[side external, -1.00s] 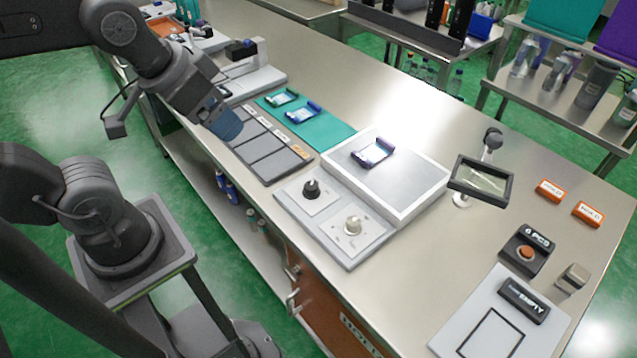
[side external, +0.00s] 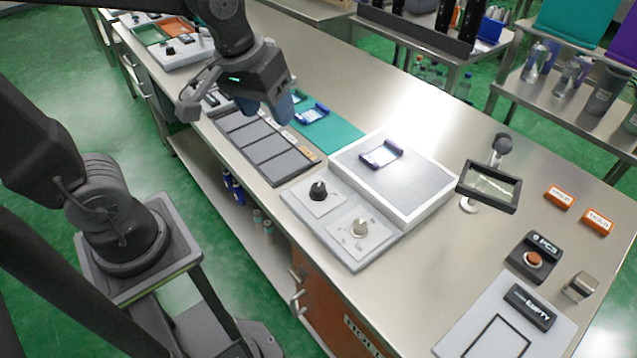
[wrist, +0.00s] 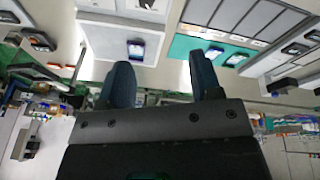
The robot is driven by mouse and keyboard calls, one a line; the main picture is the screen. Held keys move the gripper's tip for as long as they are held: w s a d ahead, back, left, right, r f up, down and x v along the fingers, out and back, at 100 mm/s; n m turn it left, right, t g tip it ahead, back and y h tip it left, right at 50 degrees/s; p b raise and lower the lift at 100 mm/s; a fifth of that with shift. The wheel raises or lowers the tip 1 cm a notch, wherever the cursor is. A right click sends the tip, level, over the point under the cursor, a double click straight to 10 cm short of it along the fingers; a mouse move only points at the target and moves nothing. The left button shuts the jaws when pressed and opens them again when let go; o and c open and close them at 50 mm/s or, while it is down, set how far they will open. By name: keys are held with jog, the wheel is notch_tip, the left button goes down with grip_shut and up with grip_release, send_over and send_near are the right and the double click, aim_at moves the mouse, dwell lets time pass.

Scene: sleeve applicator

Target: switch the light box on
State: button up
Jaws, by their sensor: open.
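The light box (side external: 425,207) is a white-framed flat panel on the bench, with a small blue-edged sleeve (side external: 380,154) lying on its grey top. I cannot tell whether it is lit. My gripper (side external: 284,106) is above the teal mat, back and left of the knobs, and touches nothing. In the wrist view my gripper (wrist: 162,80) has its two blue fingers apart and empty; the light box (wrist: 98,18) shows at the top.
A teal mat (side external: 340,136) holds sleeves, beside a dark row of trays (side external: 262,150). A magnifier on a stand (side external: 489,186) is right of the light box. Farther right are a black box with an orange button (side external: 533,258) and orange labelled blocks (side external: 559,196). Bench between is clear.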

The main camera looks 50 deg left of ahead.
aim_at(318, 186)
jog(key=w+d+f+n+g, duration=0.3)
jog(key=w+f+n, duration=0.2)
jog(key=w+f, duration=0.25)
jog(key=f, duration=1.3)
jog(key=shift+w+a, duration=0.1)
jog(key=shift+w, duration=0.15)
jog(key=shift+r, duration=0.1)
jog(key=c, duration=0.9)
jog(key=shift+c, duration=0.2)
